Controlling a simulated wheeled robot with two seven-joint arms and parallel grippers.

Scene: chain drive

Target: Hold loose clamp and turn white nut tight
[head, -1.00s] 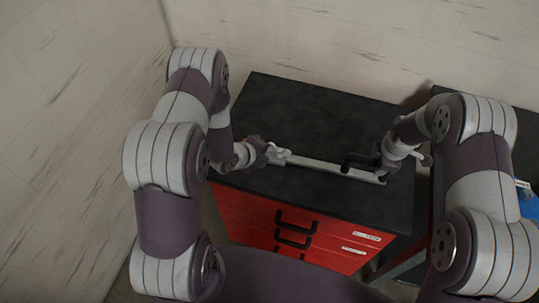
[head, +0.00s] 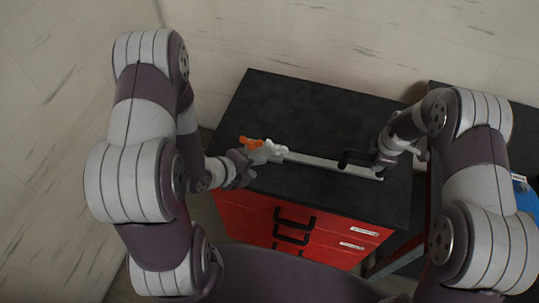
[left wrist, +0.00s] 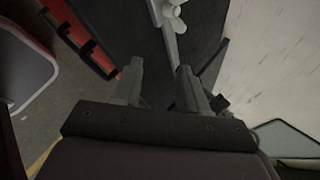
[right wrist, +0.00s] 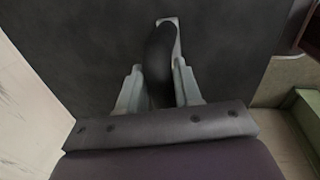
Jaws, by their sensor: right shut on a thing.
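The clamp, with a pale bar (head: 325,162), lies on the black cabinet top (head: 310,105). The white nut (head: 272,147), with rounded lobes, sits at the bar's left end, beside an orange piece (head: 250,142). The nut also shows at the top of the left wrist view (left wrist: 174,15). My left gripper (head: 246,160) is just left of and in front of the nut. Its fingers (left wrist: 160,72) stand apart with nothing between them. My right gripper (right wrist: 157,85) is shut on the clamp's black handle (right wrist: 160,50) at the bar's right end.
The cabinet's red drawers (head: 270,228) with black handles face me. White walls (head: 330,40) stand behind and to the left. A second dark surface (head: 500,130) and a blue object (head: 525,197) are at the right. The back of the cabinet top is clear.

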